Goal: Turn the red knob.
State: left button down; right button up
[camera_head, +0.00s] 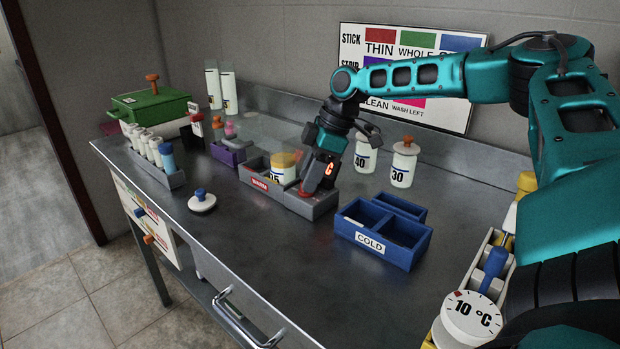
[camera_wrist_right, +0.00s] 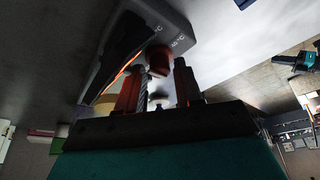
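The red knob (camera_wrist_right: 158,58) shows in the wrist view on the grey heater-like unit (camera_wrist_right: 160,18). It lies between and just beyond the two fingertips of my right gripper (camera_wrist_right: 161,72). The fingers are apart, with visible gaps beside the knob; contact is not clear. In the head view my right gripper (camera_head: 314,187) points down at the right part of the grey unit (camera_head: 318,207), which has an orange lit "C" display (camera_head: 328,169). The gripper mostly hides the knob there. My left gripper is not in view.
A yellow-lidded jar (camera_head: 284,170) stands in the unit's left part. A blue COLD tray (camera_head: 380,248) is close on the right, and bottles marked 40 (camera_head: 364,158) and 30 (camera_head: 402,168) stand behind. The front middle of the steel bench (camera_head: 270,265) is clear.

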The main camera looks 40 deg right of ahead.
jog(key=shift+a+f, duration=0.1)
jog(key=shift+f, duration=0.1)
grip_shut()
dwell(0.3)
